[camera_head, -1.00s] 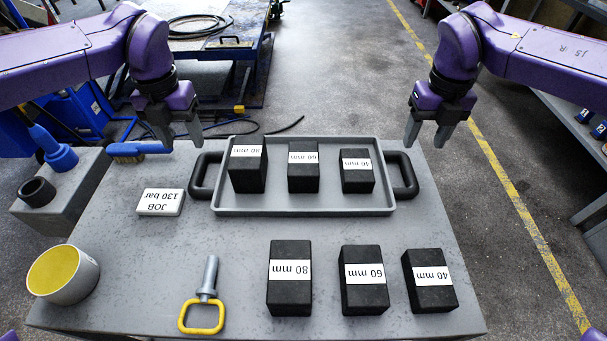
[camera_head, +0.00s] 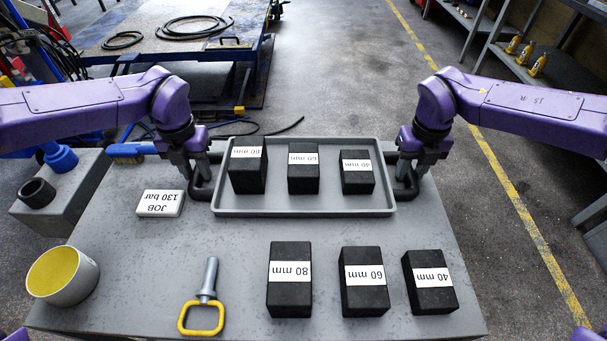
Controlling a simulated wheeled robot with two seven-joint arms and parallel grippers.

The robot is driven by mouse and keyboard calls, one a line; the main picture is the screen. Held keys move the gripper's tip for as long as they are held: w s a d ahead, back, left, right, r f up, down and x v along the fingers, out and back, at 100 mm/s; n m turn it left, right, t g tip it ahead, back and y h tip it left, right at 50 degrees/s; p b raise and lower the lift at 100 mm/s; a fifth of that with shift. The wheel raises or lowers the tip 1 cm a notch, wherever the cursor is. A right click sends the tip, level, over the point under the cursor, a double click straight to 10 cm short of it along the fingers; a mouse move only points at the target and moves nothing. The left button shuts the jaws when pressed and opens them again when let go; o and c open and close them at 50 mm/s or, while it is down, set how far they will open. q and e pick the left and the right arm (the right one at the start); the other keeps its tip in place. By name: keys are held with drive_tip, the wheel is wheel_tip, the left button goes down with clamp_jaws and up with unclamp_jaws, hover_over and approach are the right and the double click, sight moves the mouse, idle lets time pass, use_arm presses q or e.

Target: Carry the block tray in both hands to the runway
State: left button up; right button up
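The grey block tray (camera_head: 300,207) lies flat on the workbench, with a black loop handle at each end. Inside it stand three black blocks: 80 mm (camera_head: 248,176), 60 mm (camera_head: 303,178) and 40 mm (camera_head: 357,178). My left gripper (camera_head: 194,172) is down at the left handle (camera_head: 201,196), its fingers around the bar. My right gripper (camera_head: 411,170) is down at the right handle (camera_head: 409,192) in the same way. The fingers hide part of each handle, so I cannot tell whether they are closed on it. The runway is not clearly identifiable.
Three more blocks, 80 mm (camera_head: 289,285), 60 mm (camera_head: 364,285) and 40 mm (camera_head: 430,287), stand in front of the tray. A yellow-handled pin (camera_head: 203,300), a yellow-lined cup (camera_head: 62,275) and a JOB 130 bar sign (camera_head: 160,204) are left. A blue brush (camera_head: 128,152) lies behind.

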use_arm(q)
clamp_jaws()
use_arm(e)
clamp_jaws()
use_arm(q)
drive_tip(key=shift+r, duration=0.1)
use_arm(e)
drive_tip(key=shift+w+r, duration=0.1)
